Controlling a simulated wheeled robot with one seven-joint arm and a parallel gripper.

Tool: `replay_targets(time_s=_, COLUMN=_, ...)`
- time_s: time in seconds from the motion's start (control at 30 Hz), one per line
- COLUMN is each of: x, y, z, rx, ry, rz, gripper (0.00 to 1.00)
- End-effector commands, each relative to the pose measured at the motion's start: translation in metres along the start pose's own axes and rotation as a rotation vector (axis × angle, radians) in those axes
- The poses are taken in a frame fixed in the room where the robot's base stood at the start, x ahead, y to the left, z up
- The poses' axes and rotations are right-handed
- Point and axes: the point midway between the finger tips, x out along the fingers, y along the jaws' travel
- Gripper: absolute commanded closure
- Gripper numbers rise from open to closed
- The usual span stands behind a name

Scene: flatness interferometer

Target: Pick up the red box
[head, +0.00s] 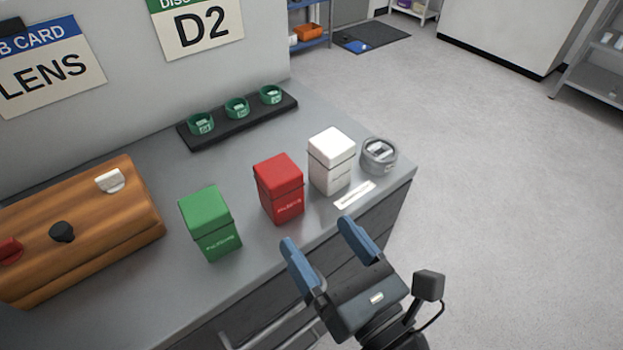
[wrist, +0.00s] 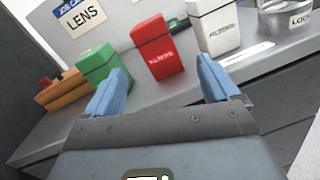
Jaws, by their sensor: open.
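The red box (head: 279,189) stands upright on the grey counter (head: 262,268), between a green box (head: 210,222) on its left and a white box (head: 331,161) on its right. In the wrist view the red box (wrist: 157,48) shows beyond the fingers, between the two tips. My gripper (head: 324,240) is open and empty at the counter's front edge, in front of the red box and apart from it. The gripper's blue fingers also show in the wrist view (wrist: 162,80).
A grey round container (head: 379,155) stands at the counter's right end, with a white label (head: 354,194) in front. A black tray (head: 238,119) with green rings lies behind. A wooden block with knobs (head: 90,225) is at left. Floor is clear at right.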

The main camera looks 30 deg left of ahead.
Motion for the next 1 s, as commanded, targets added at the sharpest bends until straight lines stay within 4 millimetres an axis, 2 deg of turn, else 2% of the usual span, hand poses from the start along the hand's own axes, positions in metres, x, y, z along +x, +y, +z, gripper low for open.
replay_targets(time_s=0.03, x=0.015, y=0.002, z=0.005, rx=-0.080, ry=0.016, rz=0.014, gripper=0.12)
replay_targets(time_s=0.1, x=0.027, y=0.003, z=0.006, rx=-0.165, ry=0.035, rz=0.022, gripper=0.12)
replay_targets(time_s=0.23, x=0.041, y=0.003, z=0.007, rx=-0.245, ry=0.055, rz=0.030, gripper=0.12)
replay_targets(time_s=0.57, x=0.074, y=0.005, z=0.007, rx=-0.256, ry=0.056, rz=0.031, gripper=0.12)
replay_targets(time_s=0.8, x=0.107, y=0.006, z=0.006, rx=-0.253, ry=0.056, rz=0.029, gripper=0.12)
replay_targets(time_s=1.0, x=0.117, y=0.006, z=0.004, rx=-0.252, ry=0.056, rz=0.029, gripper=0.12)
